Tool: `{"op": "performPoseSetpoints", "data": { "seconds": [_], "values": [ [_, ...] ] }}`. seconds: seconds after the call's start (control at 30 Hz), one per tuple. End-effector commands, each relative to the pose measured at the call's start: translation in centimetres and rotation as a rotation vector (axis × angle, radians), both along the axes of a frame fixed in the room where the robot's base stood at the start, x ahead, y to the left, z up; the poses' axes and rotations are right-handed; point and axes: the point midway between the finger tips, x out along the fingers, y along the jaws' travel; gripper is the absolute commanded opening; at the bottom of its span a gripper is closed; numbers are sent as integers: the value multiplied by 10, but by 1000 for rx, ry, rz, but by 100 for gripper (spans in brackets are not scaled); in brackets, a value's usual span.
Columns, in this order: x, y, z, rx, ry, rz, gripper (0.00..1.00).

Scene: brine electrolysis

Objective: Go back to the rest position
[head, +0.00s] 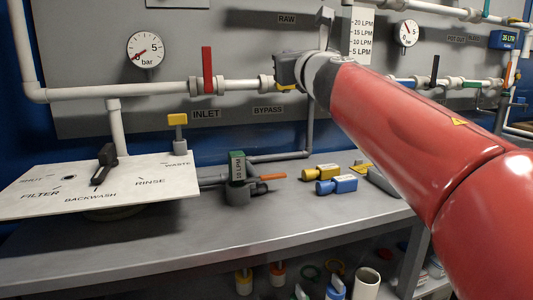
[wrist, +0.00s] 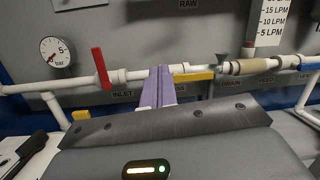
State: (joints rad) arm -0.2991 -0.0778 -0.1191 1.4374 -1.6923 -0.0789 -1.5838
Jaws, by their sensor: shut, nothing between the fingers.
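My gripper (wrist: 157,86) shows in the wrist view with its two purple fingers closed together and nothing between them. The fingers point at the pipe board, and in that view they overlap the white pipe right of the red valve handle (wrist: 102,68). In the head view my red arm reaches in from the right. The dark gripper body (head: 291,69) is at its end, in front of the board, and the fingers cannot be made out there. The same red handle (head: 207,69) stands upright left of the gripper in the head view.
A pressure gauge (head: 145,50) and white pipes are on the board. The white selector panel (head: 130,180) with a black lever is at left. Yellow and blue padlocks (head: 337,185) lie on the grey bench (head: 200,233). The bench front is clear. Bottles stand below.

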Motion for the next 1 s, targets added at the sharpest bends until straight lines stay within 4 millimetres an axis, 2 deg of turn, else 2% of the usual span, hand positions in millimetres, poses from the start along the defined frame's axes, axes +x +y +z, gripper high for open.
{"op": "performPoseSetpoints", "data": {
  "seconds": [0.03,0.17,0.2,0.33,0.47,0.5,0.6,0.73,0.77,0.9,1.0],
  "values": [
    [-14,-29,-14,242,71,-41,0],
    [-49,-91,-74,896,247,-172,0],
    [-62,-107,-98,1088,291,-222,0],
    [-110,-139,-179,1644,392,-407,0],
    [-166,-150,-262,2130,433,-632,0],
    [-184,-150,-287,2267,432,-710,0],
    [-228,-143,-343,2571,407,-916,0],
    [-275,-126,-395,2851,341,-1166,0],
    [-284,-123,-404,-2867,-320,1203,0],
    [-308,-111,-427,-2684,-235,1212,0],
    [-312,-108,-431,-2652,-221,1214,0]
  ]
}}
